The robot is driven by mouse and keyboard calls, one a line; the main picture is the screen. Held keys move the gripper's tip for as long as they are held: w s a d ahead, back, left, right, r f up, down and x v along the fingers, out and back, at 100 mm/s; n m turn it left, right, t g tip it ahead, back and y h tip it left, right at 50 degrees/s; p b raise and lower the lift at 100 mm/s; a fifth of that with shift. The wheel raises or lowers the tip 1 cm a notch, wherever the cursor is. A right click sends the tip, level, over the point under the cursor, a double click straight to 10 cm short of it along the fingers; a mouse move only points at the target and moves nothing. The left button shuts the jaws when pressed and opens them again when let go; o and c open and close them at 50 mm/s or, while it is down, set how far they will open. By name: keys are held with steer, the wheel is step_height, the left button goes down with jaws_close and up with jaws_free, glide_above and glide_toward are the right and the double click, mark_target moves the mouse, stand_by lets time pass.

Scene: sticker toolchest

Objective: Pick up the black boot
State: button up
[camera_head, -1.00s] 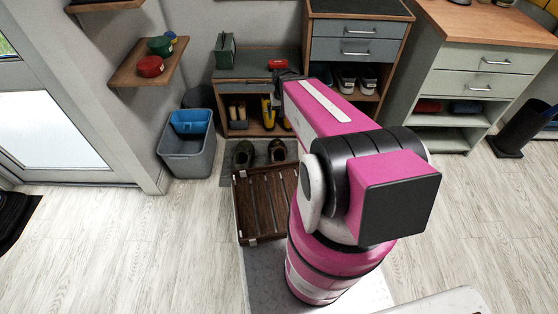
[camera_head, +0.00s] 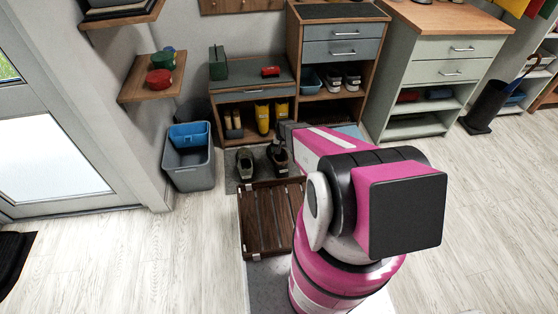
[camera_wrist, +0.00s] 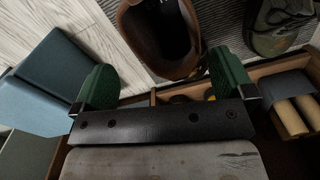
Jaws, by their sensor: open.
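My gripper (camera_wrist: 164,82) is open and empty in the wrist view, with one green fingertip on each side. A dark brown boot or shoe (camera_wrist: 156,36) with a wide opening lies just beyond the fingertips, roughly in line with the gap. It stands on the mat in the head view (camera_head: 279,158), partly hidden by my arm. An olive shoe (camera_wrist: 278,28) stands beside it and also shows in the head view (camera_head: 245,162). No boot is clearly black. My fingertips are hidden in the head view.
A low cabinet (camera_head: 250,95) holds brown boots (camera_head: 232,122) and yellow boots (camera_head: 262,118) on its lower shelf. A slatted wooden rack (camera_head: 265,220) lies in front of the mat. A grey bin (camera_head: 190,165) stands to the left. Floor is free on both sides.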

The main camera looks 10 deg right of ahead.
step_height(320, 180, down, 7)
steer(key=shift+w+a, duration=0.2)
steer(key=c, duration=1.4)
steer(key=shift+r, duration=0.1)
